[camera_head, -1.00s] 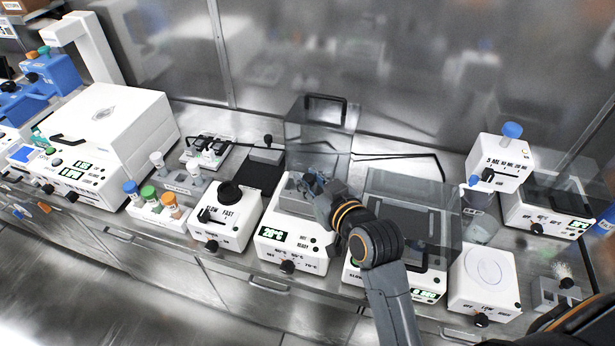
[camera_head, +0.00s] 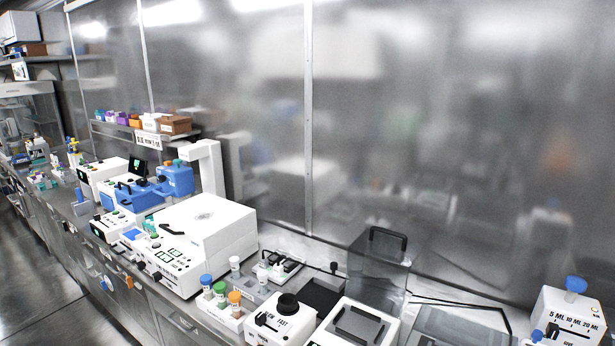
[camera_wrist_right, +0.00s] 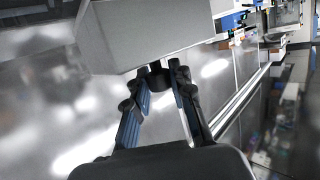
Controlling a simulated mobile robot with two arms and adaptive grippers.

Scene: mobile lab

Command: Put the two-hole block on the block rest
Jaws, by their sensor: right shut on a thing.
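In the right wrist view my right gripper (camera_wrist_right: 160,78) is shut at the underside of a large plain grey block (camera_wrist_right: 150,32), with a small dark piece between the fingertips. I take this to be the two-hole block; no holes show and its top is cut off. Neither arm shows in the head view. I cannot pick out the block rest with certainty; a dark flat plate (camera_head: 321,298) lies on the bench behind the white box marked FAST (camera_head: 281,322). My left gripper is not in view.
On the bench stand a white box with a grey top (camera_head: 356,326), an upright clear lid (camera_head: 378,268), a tube rack (camera_head: 222,312), a large white instrument (camera_head: 210,232) and a dispenser (camera_head: 568,318). A metal wall (camera_head: 440,120) closes the back.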

